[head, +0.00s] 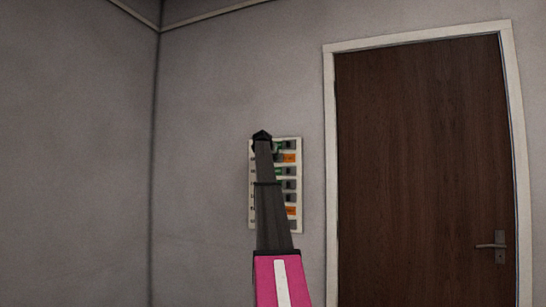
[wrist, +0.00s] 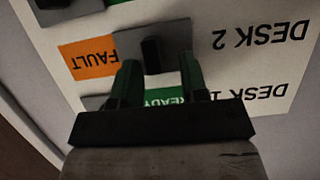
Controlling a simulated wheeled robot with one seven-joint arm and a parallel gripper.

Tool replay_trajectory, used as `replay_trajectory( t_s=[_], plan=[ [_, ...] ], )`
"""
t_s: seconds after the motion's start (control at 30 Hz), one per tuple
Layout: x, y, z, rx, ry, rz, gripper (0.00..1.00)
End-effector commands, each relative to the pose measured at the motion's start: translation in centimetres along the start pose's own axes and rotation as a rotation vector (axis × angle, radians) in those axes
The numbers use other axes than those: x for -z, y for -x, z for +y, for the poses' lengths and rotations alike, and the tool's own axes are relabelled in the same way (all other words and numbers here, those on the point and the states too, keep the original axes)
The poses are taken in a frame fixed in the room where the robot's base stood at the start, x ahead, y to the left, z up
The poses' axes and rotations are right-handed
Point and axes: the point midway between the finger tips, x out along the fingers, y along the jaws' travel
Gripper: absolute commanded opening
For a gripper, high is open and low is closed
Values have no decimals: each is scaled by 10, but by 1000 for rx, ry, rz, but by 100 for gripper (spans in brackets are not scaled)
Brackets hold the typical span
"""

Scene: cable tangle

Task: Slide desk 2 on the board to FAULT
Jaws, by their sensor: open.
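The board (head: 299,182) is a pale panel on the wall with several rows of grey plates and green or orange labels; my arm hides part of it. In the wrist view the lettering is upside down. The DESK 2 row has a grey slider plate with a black knob (wrist: 152,50), with the orange FAULT label (wrist: 85,62) exposed to its left. My gripper (wrist: 158,64) is open, with its two fingers on either side of the knob in the picture. I cannot tell whether they touch it. In the head view my gripper (head: 262,136) is before the board's upper part.
The DESK 1 row, with its green READY label (wrist: 166,97), lies just below and is partly hidden by my fingers. Another row's grey plate (wrist: 65,10) is at the top left. A brown door (head: 418,170) in a white frame stands right of the board.

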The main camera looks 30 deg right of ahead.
Motion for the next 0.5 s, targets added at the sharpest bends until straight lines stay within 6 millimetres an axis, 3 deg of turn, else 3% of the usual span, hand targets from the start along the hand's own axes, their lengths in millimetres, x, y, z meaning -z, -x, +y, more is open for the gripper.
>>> replay_trajectory(
  t_s=[0.27, 0.5],
  plan=[
    [-1, 22, 1, 0, 0, 1, 40],
    [-2, 65, 0, 2, 0, 1, 40]
  ],
)
